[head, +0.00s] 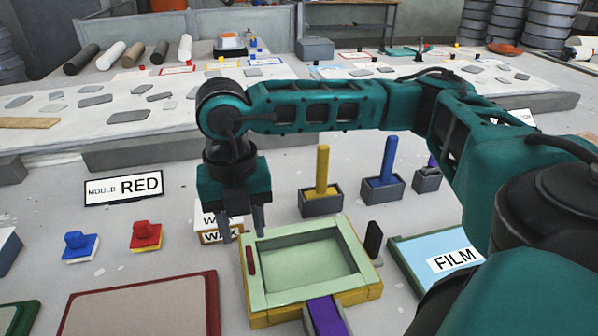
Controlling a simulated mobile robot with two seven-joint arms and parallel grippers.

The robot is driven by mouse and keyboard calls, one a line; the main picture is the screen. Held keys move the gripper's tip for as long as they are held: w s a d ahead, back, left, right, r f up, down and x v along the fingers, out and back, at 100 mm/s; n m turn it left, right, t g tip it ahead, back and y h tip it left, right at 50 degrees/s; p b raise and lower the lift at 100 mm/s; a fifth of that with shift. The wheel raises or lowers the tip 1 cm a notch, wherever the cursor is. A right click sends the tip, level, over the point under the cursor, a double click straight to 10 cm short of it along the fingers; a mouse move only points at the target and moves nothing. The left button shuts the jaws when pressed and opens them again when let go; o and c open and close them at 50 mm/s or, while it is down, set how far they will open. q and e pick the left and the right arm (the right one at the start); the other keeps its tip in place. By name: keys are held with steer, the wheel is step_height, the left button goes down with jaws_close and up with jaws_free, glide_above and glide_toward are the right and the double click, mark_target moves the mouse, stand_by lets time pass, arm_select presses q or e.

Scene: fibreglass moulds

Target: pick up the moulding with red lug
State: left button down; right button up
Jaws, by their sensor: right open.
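A pale green tray-shaped moulding (308,262) sits in a yellow mould (322,301) at the front middle of the table. A small red lug (251,262) shows on the left rim of the moulding. My right gripper (243,238) points down, open, with nothing seen between its fingers. It is above and behind the left back corner of the moulding; whether its fingertips touch anything is unclear. My left gripper is not in view.
A wax box (221,237) stands behind my right gripper's fingers. Yellow-handled (322,172) and blue-handled (388,160) tools stand in grey holders behind the mould.

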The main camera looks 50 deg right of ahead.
mark_target(249, 254)
step_height(249, 254, down, 8)
steer(key=shift+s+d+r, duration=0.1)
steer(key=shift+d+r, duration=0.05)
stand_by(0.3)
jaws_close()
stand_by(0.4)
